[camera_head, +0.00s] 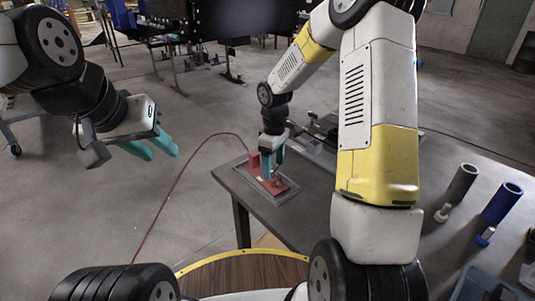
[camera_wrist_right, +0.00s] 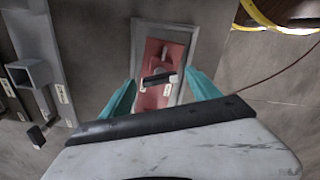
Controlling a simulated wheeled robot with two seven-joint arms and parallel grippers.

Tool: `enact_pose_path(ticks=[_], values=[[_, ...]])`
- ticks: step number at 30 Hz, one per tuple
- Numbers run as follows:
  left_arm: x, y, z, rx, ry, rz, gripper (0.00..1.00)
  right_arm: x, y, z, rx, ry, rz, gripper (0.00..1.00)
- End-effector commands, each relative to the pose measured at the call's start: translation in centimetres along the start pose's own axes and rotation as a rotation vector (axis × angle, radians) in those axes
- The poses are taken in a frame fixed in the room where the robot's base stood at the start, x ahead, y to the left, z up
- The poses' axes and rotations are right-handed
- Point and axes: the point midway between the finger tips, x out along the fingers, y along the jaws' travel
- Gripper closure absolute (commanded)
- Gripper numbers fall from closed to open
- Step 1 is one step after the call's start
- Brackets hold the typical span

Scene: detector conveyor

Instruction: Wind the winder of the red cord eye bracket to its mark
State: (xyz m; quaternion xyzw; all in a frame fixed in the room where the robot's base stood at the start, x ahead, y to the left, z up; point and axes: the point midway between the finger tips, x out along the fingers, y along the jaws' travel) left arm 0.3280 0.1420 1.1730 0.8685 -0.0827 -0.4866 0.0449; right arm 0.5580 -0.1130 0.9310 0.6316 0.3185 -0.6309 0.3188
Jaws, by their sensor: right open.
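The red cord eye bracket (camera_head: 284,187) sits on a grey base plate near the left end of the table. In the right wrist view, the red bracket (camera_wrist_right: 153,98) lies between the fingers. Its winder (camera_wrist_right: 157,79) shows there as a short dark bar with a pale end, lying crosswise. My right gripper (camera_head: 273,165) points down over the bracket with teal fingers apart; in the wrist view (camera_wrist_right: 160,77) the fingertips are on either side of the winder. I cannot tell whether they touch it. The mark cannot be made out. My left gripper (camera_head: 163,150) is open and empty, away from the table.
A red cord (camera_head: 178,183) runs from the bracket's area down across the floor. A grey fixture (camera_wrist_right: 40,60) stands beside the bracket. A grey cylinder (camera_head: 462,183) and a blue cylinder (camera_head: 502,203) stand at the right of the table (camera_head: 310,217).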

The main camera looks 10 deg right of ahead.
Motion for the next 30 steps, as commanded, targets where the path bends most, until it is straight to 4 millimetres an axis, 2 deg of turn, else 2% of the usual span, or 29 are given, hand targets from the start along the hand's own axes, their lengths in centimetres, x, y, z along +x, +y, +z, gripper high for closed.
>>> enact_pose_path(ticks=[2, 3, 12, 22, 30], values=[[0.00, 0.00, 0.00, 0.000, 0.000, 0.000, 0.64, -0.01, 0.00, 0.01, 0.000, 0.000, 0.000, 0.29], [0.00, 0.00, 0.00, 0.000, 0.000, 0.000, 0.64, -0.01, 0.00, 0.01, 0.000, 0.000, 0.000, 0.33], [0.00, 0.00, 0.00, 0.000, 0.000, 0.000, 0.64, -0.03, 0.00, 0.01, 0.000, 0.000, 0.000, 0.92], [0.00, 0.00, 0.00, 0.000, 0.000, 0.000, 0.64, -0.05, 0.00, 0.01, 0.051, -0.001, 0.000, 0.92], [0.00, 0.00, 0.00, 0.000, 0.000, 0.000, 0.64, -0.05, -0.02, 0.01, 0.226, -0.002, 0.000, 0.92]])
